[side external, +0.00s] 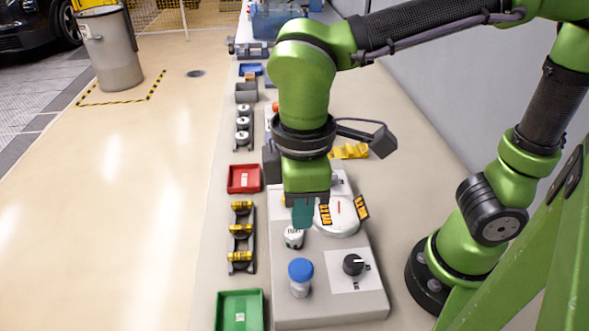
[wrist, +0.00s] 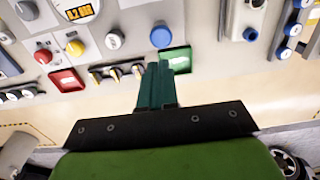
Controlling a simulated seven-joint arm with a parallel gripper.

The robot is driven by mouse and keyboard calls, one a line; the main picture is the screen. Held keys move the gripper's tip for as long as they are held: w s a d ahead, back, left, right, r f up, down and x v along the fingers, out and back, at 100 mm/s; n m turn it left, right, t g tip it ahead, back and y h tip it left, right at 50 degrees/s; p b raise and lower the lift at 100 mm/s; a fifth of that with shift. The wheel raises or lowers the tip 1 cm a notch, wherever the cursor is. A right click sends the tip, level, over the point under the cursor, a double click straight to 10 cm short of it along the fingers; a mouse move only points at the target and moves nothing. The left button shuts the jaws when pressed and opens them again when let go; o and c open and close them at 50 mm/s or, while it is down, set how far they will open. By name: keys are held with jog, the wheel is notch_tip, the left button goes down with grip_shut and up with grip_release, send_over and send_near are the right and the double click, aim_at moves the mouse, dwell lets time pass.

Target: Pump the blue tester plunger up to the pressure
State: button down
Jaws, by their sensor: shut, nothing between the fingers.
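The blue tester plunger (side external: 301,270) is a round blue cap on a clear and white body, upright on the near end of the grey panel. It also shows in the wrist view (wrist: 160,37), just beyond my fingertips. My gripper (side external: 303,222) has teal fingers that are shut and empty, pointing down. In the side view it hangs behind the plunger, near the white labelled cap (side external: 293,240), apart from the plunger. A round white gauge (side external: 338,219) with black and orange display plates sits behind on the panel. Its reading is too small to tell in the side view.
A black knob (side external: 353,264) on a white plate stands right of the plunger. Left of the panel are a green tray (side external: 240,312), a rack of yellow-banded parts (side external: 241,232) and a red tray (side external: 243,179).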

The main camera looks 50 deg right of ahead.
aim_at(302, 266)
notch_tip(302, 266, down, 10)
jog(key=shift+f, duration=0.2)
dwell(0.3)
jog(key=shift+f, duration=1.45)
notch_tip(302, 266, up, 15)
jog(key=shift+f, duration=0.2)
jog(key=shift+w+a, duration=0.1)
